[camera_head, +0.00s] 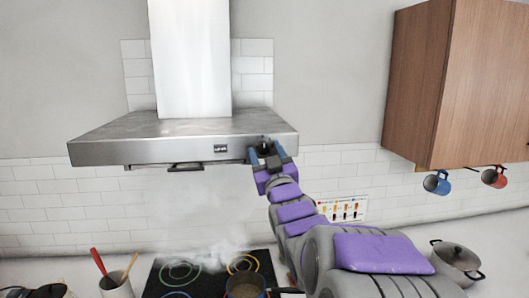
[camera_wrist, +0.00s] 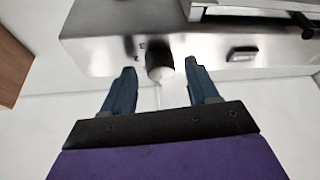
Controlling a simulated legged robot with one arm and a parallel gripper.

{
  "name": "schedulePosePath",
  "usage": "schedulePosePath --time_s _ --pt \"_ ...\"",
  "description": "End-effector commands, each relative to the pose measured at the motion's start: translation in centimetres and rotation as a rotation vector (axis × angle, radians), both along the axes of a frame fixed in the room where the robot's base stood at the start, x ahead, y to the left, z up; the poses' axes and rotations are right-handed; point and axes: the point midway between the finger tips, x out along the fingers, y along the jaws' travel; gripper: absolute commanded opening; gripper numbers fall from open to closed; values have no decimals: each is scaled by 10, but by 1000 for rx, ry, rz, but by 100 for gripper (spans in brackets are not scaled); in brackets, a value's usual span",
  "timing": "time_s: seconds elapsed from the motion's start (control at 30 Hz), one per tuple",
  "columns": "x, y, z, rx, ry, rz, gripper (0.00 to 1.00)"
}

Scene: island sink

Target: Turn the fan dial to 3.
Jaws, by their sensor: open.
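The steel range hood (camera_head: 185,138) hangs above the stove in the head view. Its front panel also shows in the wrist view (camera_wrist: 95,58). The fan dial (camera_wrist: 160,60) is a dark round knob on that panel, with small markings to its left that are too small to read. My gripper (camera_wrist: 157,78) is open, with one blue finger on each side just short of the dial in the picture. In the head view my gripper (camera_head: 267,152) is at the right end of the hood's front and mostly hides the dial. I cannot tell whether the fingers touch it.
A small rectangular switch or display (camera_head: 221,148) sits on the panel left of the dial. Below, steam rises from a pot (camera_head: 245,286) on the black cooktop (camera_head: 172,292). A wooden cabinet (camera_head: 470,85) with hanging mugs (camera_head: 437,183) is at right.

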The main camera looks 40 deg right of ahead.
Motion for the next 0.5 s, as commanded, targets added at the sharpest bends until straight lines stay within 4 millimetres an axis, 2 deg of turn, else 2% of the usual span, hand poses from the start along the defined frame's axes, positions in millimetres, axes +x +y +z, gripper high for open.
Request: schedulePosePath --time_s 0.07,0.5 --pt "1 0 -1 0 1 1 56" --pt "2 -2 -1 2 2 1 13"
